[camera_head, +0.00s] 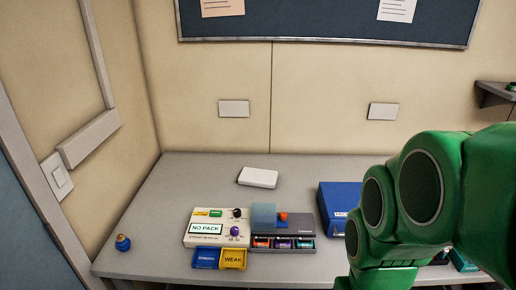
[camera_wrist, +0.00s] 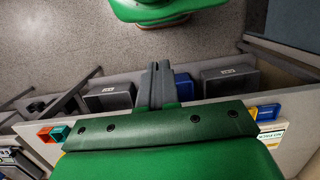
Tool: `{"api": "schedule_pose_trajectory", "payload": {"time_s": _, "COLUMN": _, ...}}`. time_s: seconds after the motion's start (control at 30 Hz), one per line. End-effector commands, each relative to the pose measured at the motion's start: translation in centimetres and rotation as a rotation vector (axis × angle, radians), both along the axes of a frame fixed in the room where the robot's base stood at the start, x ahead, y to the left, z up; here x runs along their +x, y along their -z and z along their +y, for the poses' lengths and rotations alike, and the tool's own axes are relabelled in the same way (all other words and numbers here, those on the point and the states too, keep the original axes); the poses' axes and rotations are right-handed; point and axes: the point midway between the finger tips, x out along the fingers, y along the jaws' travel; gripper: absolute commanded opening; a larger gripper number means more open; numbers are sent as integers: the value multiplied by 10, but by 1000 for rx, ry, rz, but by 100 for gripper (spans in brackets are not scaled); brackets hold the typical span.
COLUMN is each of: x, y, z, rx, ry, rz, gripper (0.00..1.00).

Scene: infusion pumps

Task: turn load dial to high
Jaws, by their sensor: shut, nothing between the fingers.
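A cream tester (camera_head: 203,243) with a "NO PACK" display stands on the grey table (camera_head: 165,190). It carries a black knob (camera_head: 237,213) and a purple knob (camera_head: 235,231); their markings are too small to read, so I cannot tell which is the load dial or its setting. My gripper (camera_wrist: 160,68) shows in the wrist view, its two dark fingers shut together and empty. It is well away from the knobs. In the head view my green arm fills the right side, and the fingers are not visible.
Blue (camera_head: 206,258) and yellow "WEAK" (camera_head: 233,259) trays sit before the tester. Right of it is a dark unit (camera_head: 303,229) with an orange-red knob (camera_head: 283,216), then a blue box (camera_head: 335,200). A white box (camera_head: 258,177) lies behind. The table's left is mostly clear.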

Motion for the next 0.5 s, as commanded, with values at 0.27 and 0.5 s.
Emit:
{"api": "schedule_pose_trajectory", "payload": {"time_s": 0.27, "x": 22, "y": -8, "z": 6, "rx": 7, "ry": 21, "rz": 6, "gripper": 44}}
{"api": "schedule_pose_trajectory", "payload": {"time_s": 0.5, "x": 73, "y": -22, "z": 19, "rx": 19, "ry": 78, "rz": 19, "gripper": 53}}
